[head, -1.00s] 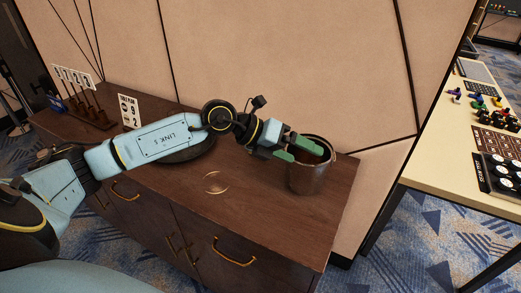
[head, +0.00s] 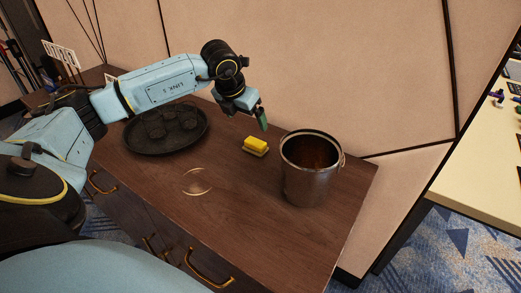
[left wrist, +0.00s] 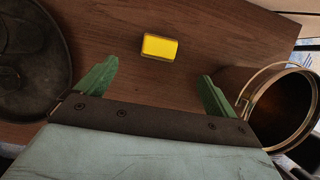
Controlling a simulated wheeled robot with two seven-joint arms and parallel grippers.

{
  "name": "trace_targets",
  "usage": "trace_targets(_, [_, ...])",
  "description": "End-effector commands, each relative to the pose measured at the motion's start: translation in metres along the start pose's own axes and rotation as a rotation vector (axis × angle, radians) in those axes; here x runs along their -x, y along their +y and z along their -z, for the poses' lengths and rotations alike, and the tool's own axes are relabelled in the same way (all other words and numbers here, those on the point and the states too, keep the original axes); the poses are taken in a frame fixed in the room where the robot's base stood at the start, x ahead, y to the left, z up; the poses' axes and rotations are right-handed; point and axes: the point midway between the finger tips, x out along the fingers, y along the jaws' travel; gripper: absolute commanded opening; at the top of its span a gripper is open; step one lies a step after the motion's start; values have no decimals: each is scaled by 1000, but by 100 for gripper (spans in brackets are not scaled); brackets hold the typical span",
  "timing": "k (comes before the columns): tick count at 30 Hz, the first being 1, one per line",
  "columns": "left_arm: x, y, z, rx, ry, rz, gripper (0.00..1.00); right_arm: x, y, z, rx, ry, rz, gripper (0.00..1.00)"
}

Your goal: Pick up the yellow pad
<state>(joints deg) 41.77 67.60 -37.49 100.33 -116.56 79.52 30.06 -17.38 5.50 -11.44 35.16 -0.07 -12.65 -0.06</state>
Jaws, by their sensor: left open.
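The yellow pad (head: 256,144) is a small block with a paler base, lying on the brown cabinet top between a dark round tray and a metal bucket. It also shows in the left wrist view (left wrist: 159,46), ahead of the fingers and between their lines. My left gripper (head: 262,120) is above and just behind the pad in the head view, pointing down. In the left wrist view its green fingers (left wrist: 157,92) are wide apart with nothing between them. My right gripper is in neither view.
The metal bucket (head: 309,183) stands right of the pad, close to one finger in the wrist view. The dark tray (head: 133,146) with several dark round things is on the left. A thin ring mark (head: 197,181) lies on the bare cabinet top (head: 235,215). A wall rises behind.

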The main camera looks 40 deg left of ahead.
Motion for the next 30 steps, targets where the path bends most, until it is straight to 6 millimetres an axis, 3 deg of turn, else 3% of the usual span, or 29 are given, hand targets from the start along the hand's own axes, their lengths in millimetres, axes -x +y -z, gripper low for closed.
trace_targets(10, [-62,-1,1,2,3,2,94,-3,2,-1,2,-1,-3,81])
trace_targets(30, [-130,-2,1,-1,1,2,94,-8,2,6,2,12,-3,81])
